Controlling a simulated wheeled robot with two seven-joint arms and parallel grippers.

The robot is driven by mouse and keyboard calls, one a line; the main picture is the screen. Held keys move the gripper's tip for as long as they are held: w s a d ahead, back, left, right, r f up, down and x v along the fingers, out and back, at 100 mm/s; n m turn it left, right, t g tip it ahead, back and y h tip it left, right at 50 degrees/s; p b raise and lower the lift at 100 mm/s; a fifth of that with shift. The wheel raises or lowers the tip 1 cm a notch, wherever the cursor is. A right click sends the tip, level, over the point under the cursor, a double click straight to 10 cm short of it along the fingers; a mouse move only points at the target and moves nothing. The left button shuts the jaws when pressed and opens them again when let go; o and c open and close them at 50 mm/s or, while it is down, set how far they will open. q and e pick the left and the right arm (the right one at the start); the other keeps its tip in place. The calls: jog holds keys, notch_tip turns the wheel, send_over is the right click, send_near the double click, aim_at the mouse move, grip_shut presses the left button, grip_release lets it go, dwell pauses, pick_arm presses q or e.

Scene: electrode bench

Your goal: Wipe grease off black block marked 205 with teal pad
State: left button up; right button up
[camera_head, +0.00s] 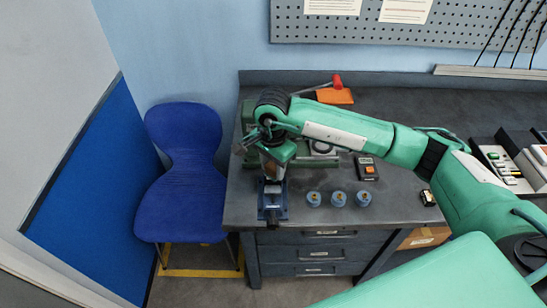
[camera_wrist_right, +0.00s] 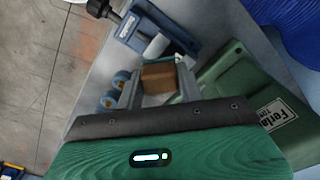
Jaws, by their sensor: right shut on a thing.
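My right gripper (camera_head: 272,160) reaches in from the right and points down over the left front of the bench. In the right wrist view its two fingers (camera_wrist_right: 158,88) are shut on a brown block (camera_wrist_right: 158,76). A thin teal edge shows beside this block; I cannot tell whether it belongs to it. A small black block with a pale label (camera_head: 428,197) lies at the right of the bench; I cannot read its mark. No teal pad is clearly visible and no number 205 can be read. My left gripper is not in view.
A blue vise (camera_head: 271,208) stands at the front left edge under the gripper. Three blue cups (camera_head: 339,198) stand right of it, before a black and orange device (camera_head: 367,168). An orange pad (camera_head: 334,96) lies behind. A blue chair (camera_head: 186,180) stands left of the bench.

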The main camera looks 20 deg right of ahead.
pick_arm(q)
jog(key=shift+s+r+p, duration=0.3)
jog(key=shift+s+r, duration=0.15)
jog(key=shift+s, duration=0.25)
pick_arm(e)
jog(key=shift+s+r, duration=0.1)
jog(key=shift+r, duration=1.7)
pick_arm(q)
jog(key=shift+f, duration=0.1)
